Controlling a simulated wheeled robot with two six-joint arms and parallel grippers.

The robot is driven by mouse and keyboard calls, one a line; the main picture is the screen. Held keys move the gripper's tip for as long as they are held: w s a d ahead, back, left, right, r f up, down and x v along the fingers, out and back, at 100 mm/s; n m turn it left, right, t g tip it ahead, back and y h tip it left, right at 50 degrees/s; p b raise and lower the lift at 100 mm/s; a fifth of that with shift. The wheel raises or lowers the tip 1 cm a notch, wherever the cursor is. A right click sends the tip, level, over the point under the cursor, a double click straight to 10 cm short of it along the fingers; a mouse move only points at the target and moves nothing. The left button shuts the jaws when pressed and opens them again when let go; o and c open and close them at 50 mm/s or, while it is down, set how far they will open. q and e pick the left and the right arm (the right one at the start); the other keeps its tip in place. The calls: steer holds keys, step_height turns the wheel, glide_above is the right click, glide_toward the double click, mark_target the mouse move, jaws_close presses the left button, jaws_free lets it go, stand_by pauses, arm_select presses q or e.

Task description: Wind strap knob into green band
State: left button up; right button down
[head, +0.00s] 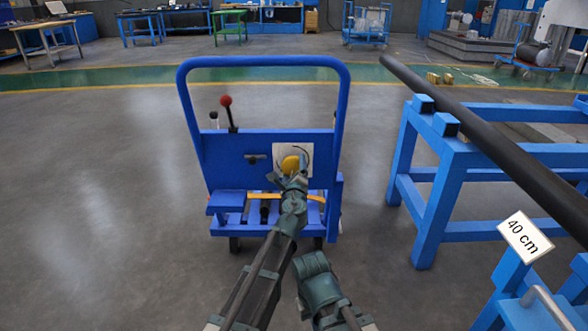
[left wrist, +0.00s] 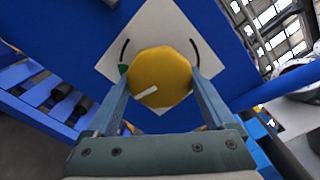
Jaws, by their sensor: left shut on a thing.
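The yellow strap knob (head: 290,164) sits on a white square plate (head: 306,152) on the blue cart's upright panel. In the left wrist view the knob (left wrist: 160,72) is a rounded, many-sided disc with a white mark (left wrist: 147,91) on its lower left part. Black arcs curve on the plate at both sides of it. A small green patch, seemingly of the green band (left wrist: 123,69), shows at the knob's left, partly hidden by a finger. My left gripper (left wrist: 160,82) is shut on the knob, a finger on each side. My right gripper's fingers are not seen.
The blue cart (head: 266,62) has a red-topped lever (head: 228,112) left of the plate. A blue stand (head: 443,190) carrying a long dark bar (head: 480,145) is at the right, with a "40 cm" sign (head: 525,237). The floor at the left is clear.

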arm_select(q)
steer(key=shift+s+m, duration=0.1)
steer(key=shift+m, duration=0.5)
steer(key=o, duration=1.1)
